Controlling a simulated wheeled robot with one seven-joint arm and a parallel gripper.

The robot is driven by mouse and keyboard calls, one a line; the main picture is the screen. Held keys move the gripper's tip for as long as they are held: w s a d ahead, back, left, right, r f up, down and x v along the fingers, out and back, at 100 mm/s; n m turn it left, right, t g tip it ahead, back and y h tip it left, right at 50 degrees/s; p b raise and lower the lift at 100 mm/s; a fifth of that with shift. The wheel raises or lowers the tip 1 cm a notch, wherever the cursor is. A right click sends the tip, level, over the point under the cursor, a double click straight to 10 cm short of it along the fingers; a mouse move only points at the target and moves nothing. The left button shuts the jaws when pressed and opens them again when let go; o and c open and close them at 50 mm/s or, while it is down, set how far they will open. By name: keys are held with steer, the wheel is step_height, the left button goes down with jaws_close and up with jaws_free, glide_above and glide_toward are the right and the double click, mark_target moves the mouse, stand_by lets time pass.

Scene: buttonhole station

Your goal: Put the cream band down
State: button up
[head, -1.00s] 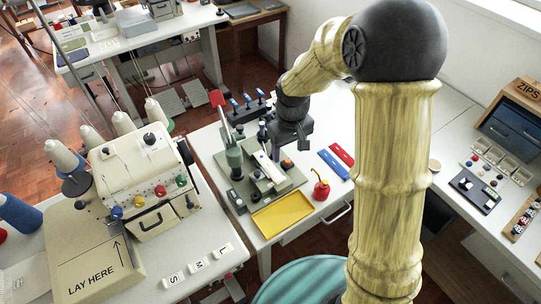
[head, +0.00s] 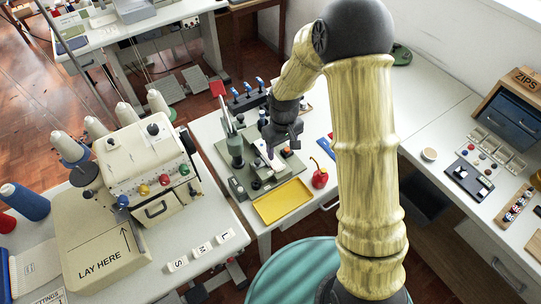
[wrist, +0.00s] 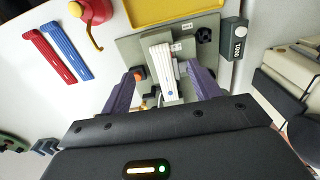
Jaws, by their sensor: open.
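The cream band (wrist: 162,66) lies flat along the grey machine plate (wrist: 206,30), seen in the wrist view; it looks like a pale ribbed strip. My gripper (wrist: 163,80) is open, with one purple finger on each side of the band and a visible gap to both. I cannot tell how high the fingers are above the plate. In the head view my gripper (head: 277,150) is over the plate (head: 236,182), and the band shows only as a small pale strip partly hidden by it.
A yellow tray (head: 283,201) and a red oil can (head: 320,178) are in front of the plate. Blue (wrist: 67,51) and red (wrist: 47,58) strips lie beside it. A counter box (wrist: 234,44) stands close at the plate's other side. Free tabletop lies beyond the strips.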

glide_above(281, 168)
steer(key=shift+s+f+p, duration=0.2)
steer(key=shift+f+p, duration=0.2)
steer(key=shift+f, duration=2.35)
steer(key=shift+f+p, duration=1.05)
steer(key=shift+f, duration=1.55)
steer(key=c, duration=1.1)
steer(key=shift+w+r, duration=0.1)
steer(key=shift+c, duration=0.2)
step_height(281, 168, up, 10)
steer(key=b, duration=0.2)
